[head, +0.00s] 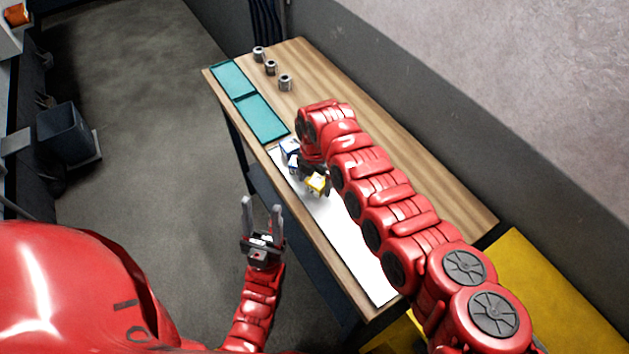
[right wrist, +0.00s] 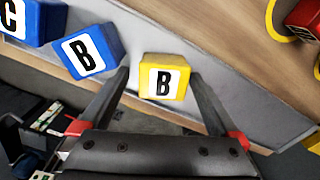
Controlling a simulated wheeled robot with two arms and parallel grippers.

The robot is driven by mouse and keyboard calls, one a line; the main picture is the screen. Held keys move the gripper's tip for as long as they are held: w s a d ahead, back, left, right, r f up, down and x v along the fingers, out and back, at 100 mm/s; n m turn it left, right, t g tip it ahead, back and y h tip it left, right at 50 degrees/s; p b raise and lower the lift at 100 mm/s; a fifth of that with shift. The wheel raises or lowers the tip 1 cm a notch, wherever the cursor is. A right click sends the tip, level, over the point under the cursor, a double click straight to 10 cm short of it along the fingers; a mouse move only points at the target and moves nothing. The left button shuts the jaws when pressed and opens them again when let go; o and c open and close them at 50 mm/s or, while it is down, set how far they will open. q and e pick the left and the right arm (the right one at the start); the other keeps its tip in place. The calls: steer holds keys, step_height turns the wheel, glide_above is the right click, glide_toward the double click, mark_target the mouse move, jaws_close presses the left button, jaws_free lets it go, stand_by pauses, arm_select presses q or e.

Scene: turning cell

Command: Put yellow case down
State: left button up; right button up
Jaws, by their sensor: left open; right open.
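The yellow case (head: 317,183), marked with a black B on a white label, is at the white mat (head: 345,240) near the table's front edge. In the right wrist view the yellow case (right wrist: 163,78) sits between the spread fingers of my right gripper (right wrist: 160,76), with the jaws open around it. It looks set down on the pale surface, but its underside is hidden. In the head view my right arm partly covers that gripper. My left gripper (head: 262,206) is open and empty, in front of the table and away from the case.
Blue cases marked B (right wrist: 90,52) and C (right wrist: 32,20) stand left of the yellow one. Teal trays (head: 262,119) and several metal cylinders (head: 285,82) are at the table's far end. A red thing (right wrist: 304,16) and yellow curved bands show beyond the case. The mat's near part is clear.

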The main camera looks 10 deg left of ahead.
mark_target(314, 181)
steer(key=shift+r, duration=0.15)
steer(key=shift+w+r, duration=0.1)
steer(key=shift+r, duration=0.25)
step_height(314, 181, up, 11)
steer(key=b, duration=0.4)
steer(key=shift+r, duration=0.15)
